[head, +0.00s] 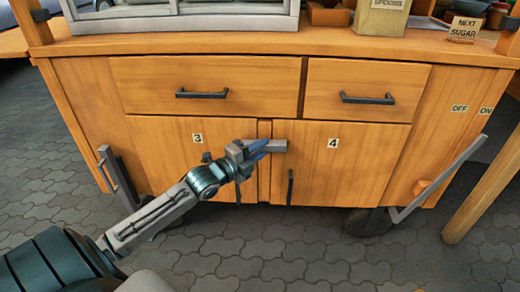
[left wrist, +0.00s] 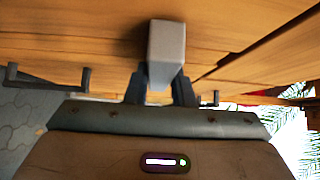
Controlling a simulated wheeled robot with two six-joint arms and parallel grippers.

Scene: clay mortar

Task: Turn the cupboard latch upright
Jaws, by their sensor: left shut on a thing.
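The cupboard latch (head: 279,145) is a grey bar lying sideways across the gap between door 3 (head: 165,150) and door 4 (head: 365,165). My left gripper (head: 262,148) is shut on the latch, at its left part. In the left wrist view the latch (left wrist: 167,50) is a grey block between the two dark fingertips (left wrist: 161,88), close to the wooden front. The latch's left end is partly hidden by the fingers in the head view. My right gripper is not in view.
Two drawers with dark handles (head: 202,94) sit above the doors. Door 4 has a dark upright handle (head: 290,187). A grey lever (head: 437,182) slants out at the right by the OFF and ON labels. A small sign (head: 464,28) stands on the worktop.

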